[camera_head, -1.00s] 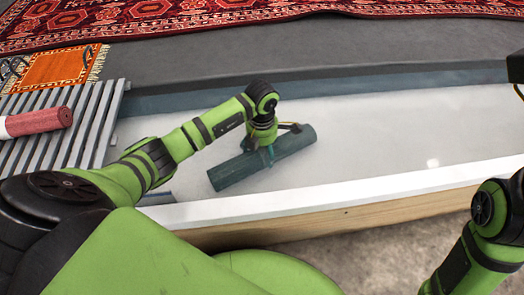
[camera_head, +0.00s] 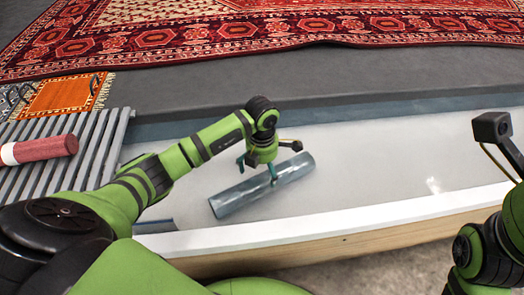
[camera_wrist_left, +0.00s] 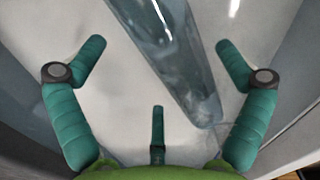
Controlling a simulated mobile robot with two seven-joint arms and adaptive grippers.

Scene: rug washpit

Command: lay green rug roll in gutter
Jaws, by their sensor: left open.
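The roll looks glossy and paler, as if under clear water. My left gripper (camera_head: 257,171) is open just above the roll. In the left wrist view, the open fingers of the left gripper (camera_wrist_left: 160,60) stand to either side of the roll (camera_wrist_left: 180,70), which lies beyond them. I cannot tell how wide the gap between the fingers and the roll is. My right gripper is out of view; only its arm shows at right.
A grey slatted rack (camera_head: 95,150) at left bears a red roll (camera_head: 45,149) with a white band. An orange rug (camera_head: 62,96) and a large red patterned rug (camera_head: 280,33) lie beyond. The white-topped front wall (camera_head: 340,219) edges the trough. The trough's right part is clear.

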